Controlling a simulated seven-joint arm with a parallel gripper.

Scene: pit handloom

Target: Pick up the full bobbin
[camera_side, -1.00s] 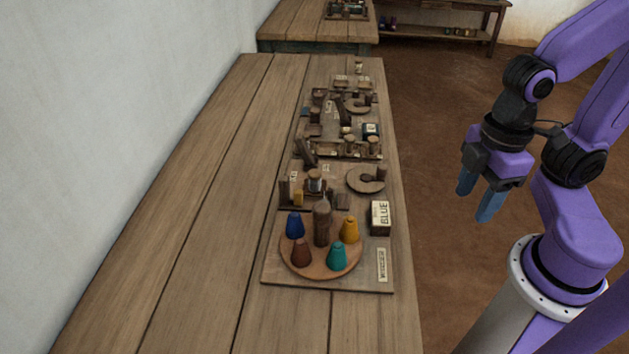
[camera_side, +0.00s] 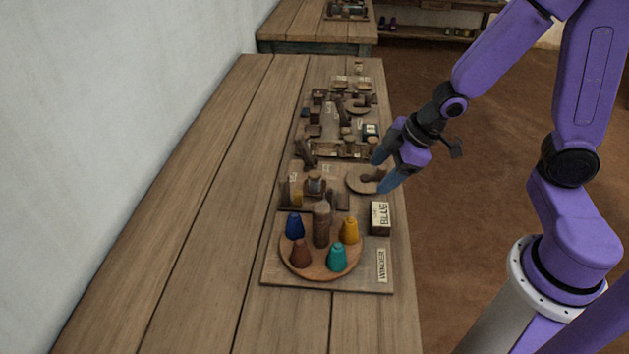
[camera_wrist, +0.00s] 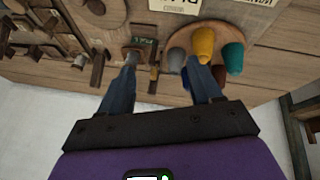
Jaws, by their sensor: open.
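My gripper (camera_side: 381,172) is open and empty above the right side of the board, over a round wooden disc (camera_side: 362,182). In the wrist view its two fingers (camera_wrist: 160,66) reach down, spread apart. A small bobbin-like piece with a pale band (camera_side: 315,184) stands upright in a holder left of the gripper. I cannot tell which piece is the full bobbin.
A box marked BLUE (camera_side: 380,217) stands right of the plate. Several small wooden stands and blocks (camera_side: 345,150) crowd the table behind. The table's left side (camera_side: 200,190) is clear. A wall (camera_side: 110,110) rises along the left.

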